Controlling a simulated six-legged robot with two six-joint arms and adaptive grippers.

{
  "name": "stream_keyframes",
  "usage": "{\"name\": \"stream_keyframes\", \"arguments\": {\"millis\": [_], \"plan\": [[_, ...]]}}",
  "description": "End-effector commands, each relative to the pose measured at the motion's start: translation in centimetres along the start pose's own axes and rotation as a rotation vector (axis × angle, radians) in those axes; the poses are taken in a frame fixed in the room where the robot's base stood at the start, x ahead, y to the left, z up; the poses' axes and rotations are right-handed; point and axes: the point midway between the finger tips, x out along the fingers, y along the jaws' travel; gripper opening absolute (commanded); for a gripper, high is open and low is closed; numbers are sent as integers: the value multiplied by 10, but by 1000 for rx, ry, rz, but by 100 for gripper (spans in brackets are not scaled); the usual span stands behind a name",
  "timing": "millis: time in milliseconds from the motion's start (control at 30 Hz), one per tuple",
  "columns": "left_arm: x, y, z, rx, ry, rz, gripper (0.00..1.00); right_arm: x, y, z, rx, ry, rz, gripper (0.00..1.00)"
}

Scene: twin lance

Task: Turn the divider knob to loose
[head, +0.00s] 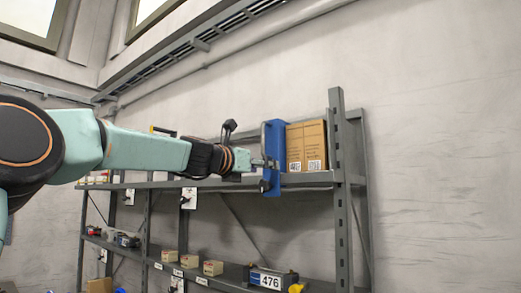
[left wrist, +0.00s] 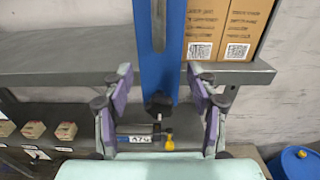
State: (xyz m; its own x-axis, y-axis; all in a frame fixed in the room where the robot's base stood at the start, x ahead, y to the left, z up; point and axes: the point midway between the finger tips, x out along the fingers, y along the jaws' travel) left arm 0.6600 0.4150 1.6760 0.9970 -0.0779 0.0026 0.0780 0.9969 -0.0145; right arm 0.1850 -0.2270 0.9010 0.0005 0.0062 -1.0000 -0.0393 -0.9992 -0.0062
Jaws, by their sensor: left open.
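A tall blue divider (head: 276,142) stands on the upper shelf, left of the cardboard boxes. In the left wrist view the divider (left wrist: 174,70) has a long vertical slot and a black knob (left wrist: 159,104) near its lower end. My left gripper (left wrist: 160,88) is open, with its purple-padded fingers on either side of the divider and the knob. No finger clearly touches the knob. In the head view my left gripper (head: 262,163) is at the divider's lower front, and the knob is hard to make out there. My right gripper is not in view.
Cardboard boxes (head: 306,146) stand right against the divider on the grey shelf (head: 320,178). A perforated upright (head: 341,200) is to the right. Below, a lower shelf holds small boxes and a case labelled 476 (head: 272,279). A blue drum (left wrist: 296,162) stands at lower right.

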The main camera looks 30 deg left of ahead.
Motion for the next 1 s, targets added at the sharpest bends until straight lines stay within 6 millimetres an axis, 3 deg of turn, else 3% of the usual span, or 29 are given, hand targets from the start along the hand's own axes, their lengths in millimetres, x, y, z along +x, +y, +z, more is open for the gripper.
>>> {"name": "stream_keyframes", "arguments": {"millis": [400, 1000], "plan": [[0, -1, 43, 1, -2, -1, 58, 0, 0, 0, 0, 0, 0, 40], [0, -1, 47, -1, 0, 0, 58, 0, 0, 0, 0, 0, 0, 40]]}}
